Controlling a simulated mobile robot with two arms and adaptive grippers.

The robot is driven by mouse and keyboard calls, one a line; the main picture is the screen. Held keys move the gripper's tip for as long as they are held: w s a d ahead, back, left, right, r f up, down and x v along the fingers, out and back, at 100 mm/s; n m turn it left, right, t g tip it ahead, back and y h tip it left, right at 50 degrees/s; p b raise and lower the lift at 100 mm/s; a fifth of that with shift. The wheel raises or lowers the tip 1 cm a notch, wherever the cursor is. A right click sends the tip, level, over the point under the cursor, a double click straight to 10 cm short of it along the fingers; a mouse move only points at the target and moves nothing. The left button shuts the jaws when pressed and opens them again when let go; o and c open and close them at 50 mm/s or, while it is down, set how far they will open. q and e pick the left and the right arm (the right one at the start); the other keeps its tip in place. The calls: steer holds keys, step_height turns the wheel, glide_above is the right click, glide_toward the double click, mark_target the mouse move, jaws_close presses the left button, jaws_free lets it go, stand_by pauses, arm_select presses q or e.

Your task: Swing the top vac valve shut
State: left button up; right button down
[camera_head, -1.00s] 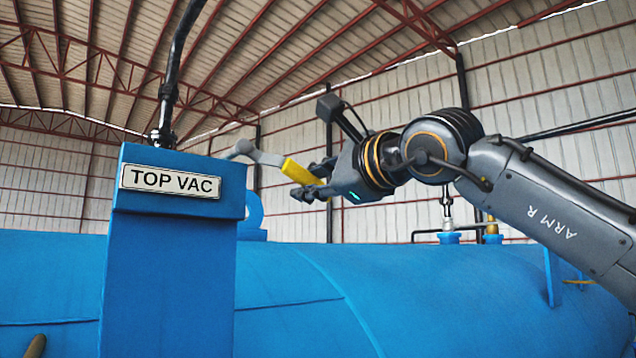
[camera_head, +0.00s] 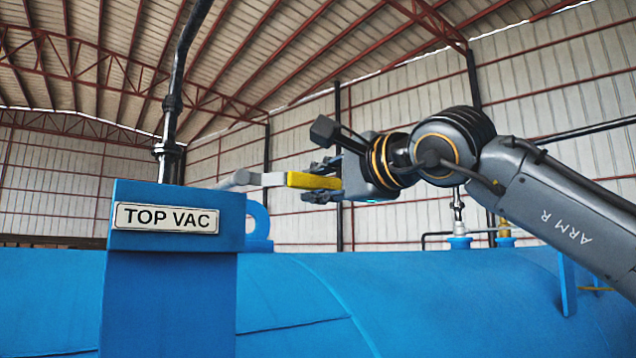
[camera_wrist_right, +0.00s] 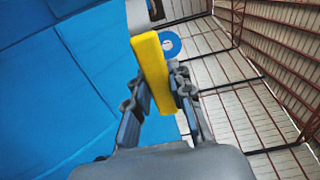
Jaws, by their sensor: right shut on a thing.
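The top vac valve lever has a grey arm (camera_head: 240,179) and a yellow handle (camera_head: 314,181). It points right from behind the blue post and lies nearly level in the head view. My right gripper (camera_head: 325,182) is shut on the yellow handle's outer end. In the right wrist view the yellow handle (camera_wrist_right: 153,72) runs between the two fingers of my right gripper (camera_wrist_right: 160,95). The blue post carries a TOP VAC sign (camera_head: 166,218). The valve body is hidden behind the post. My left gripper is not in view.
A dark pipe (camera_head: 178,75) rises from behind the post. The large blue vessel (camera_head: 430,300) fills the lower area. A blue lifting ring (camera_head: 258,220) stands on it behind the post. Small fittings (camera_head: 459,225) stand further right. Air around my right arm is open.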

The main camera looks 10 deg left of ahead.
steer(key=shift+r, duration=0.2)
steer(key=c, duration=1.3)
jaws_free()
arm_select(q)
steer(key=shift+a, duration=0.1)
arm_select(e)
steer(key=shift+o, duration=0.7)
steer(key=shift+f, duration=0.1)
steer(key=v, duration=1.2)
